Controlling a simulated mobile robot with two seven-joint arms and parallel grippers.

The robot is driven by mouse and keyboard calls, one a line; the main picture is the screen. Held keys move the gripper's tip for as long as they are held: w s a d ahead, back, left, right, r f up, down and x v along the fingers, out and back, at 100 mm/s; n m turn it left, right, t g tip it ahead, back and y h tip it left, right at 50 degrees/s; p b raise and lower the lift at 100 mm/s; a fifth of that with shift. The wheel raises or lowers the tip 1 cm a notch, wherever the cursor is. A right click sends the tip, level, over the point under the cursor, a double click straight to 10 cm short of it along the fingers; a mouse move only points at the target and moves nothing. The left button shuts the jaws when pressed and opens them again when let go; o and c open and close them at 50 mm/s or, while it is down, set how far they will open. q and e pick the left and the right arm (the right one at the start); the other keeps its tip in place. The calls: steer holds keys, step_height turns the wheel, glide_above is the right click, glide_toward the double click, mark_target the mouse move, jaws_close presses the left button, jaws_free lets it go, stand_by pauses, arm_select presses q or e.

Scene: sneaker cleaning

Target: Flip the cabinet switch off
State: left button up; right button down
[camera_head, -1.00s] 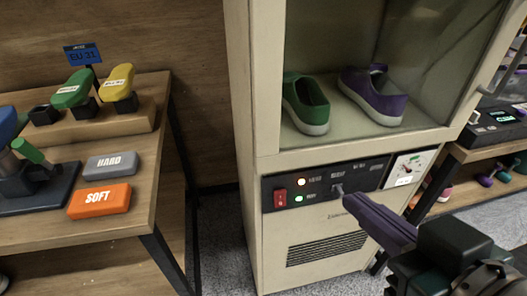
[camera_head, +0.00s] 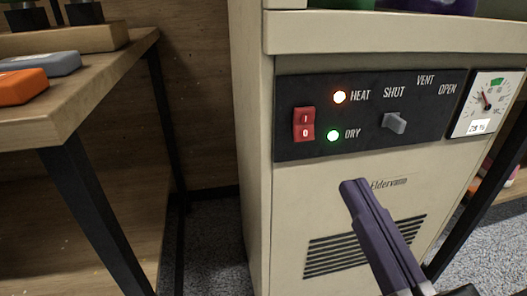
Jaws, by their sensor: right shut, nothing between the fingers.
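The red cabinet switch (camera_head: 304,125), marked I and 0, sits on the black control panel (camera_head: 350,148) of the cream cabinet (camera_head: 254,150). The HEAT light (camera_head: 339,97) glows orange-red and the DRY light (camera_head: 333,136) glows green. A grey vent lever (camera_head: 394,123) sits between the SHUT and OPEN labels. My right gripper (camera_head: 354,187) is shut and empty, its purple fingers together. Its tip is below the panel, right of and lower than the switch, apart from it in the picture. My left gripper is not in view.
A dial gauge (camera_head: 484,103) is at the panel's right. Vent slots (camera_head: 330,254) are behind my fingers. A wooden table (camera_head: 100,78) with an orange block (camera_head: 20,86) and a grey block (camera_head: 38,64) stands at left. There is a gap between table and cabinet.

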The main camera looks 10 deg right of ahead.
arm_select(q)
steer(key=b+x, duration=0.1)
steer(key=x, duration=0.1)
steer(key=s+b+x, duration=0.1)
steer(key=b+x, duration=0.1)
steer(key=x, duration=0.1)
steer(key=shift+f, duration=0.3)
arm_select(e)
steer(key=shift+t, duration=0.6)
step_height(320, 180, down, 4)
steer(key=shift+f, duration=0.1)
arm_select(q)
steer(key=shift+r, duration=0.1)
arm_select(e)
steer(key=b, duration=0.1)
glide_toward(300, 125)
step_height(300, 125, up, 3)
steer(key=w+b, duration=0.1)
steer(key=w, duration=0.1)
steer(key=w+b, duration=0.1)
steer(key=w, duration=0.1)
steer(key=shift+w+a+f, duration=0.1)
steer(key=shift+f, duration=0.3)
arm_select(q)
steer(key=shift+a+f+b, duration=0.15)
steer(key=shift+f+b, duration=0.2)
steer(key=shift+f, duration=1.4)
arm_select(e)
steer(key=shift+w, duration=0.55)
